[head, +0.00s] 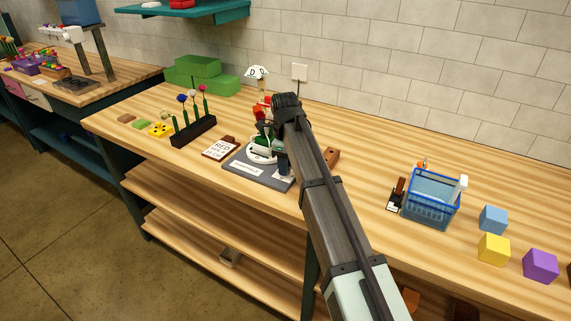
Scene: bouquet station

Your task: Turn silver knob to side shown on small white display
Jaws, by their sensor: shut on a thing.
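A grey base plate (236,165) lies on the table left of my forearm. It carries a white ring (262,154), a green and white piece (265,137) and a white label (248,168) too small to read. My gripper (283,164) reaches down at the plate's right side, mostly hidden by my wrist and forearm. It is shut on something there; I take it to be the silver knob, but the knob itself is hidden. A brown-framed white card (221,148) with red and dark lettering lies left of the plate. I cannot tell which white piece is the small display.
A black rack (194,132) with flowers stands left. Green boxes (200,74) are at the back. A wooden block (331,157) sits close right of my arm. A blue basket (431,198) and coloured cubes (493,220) stand right.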

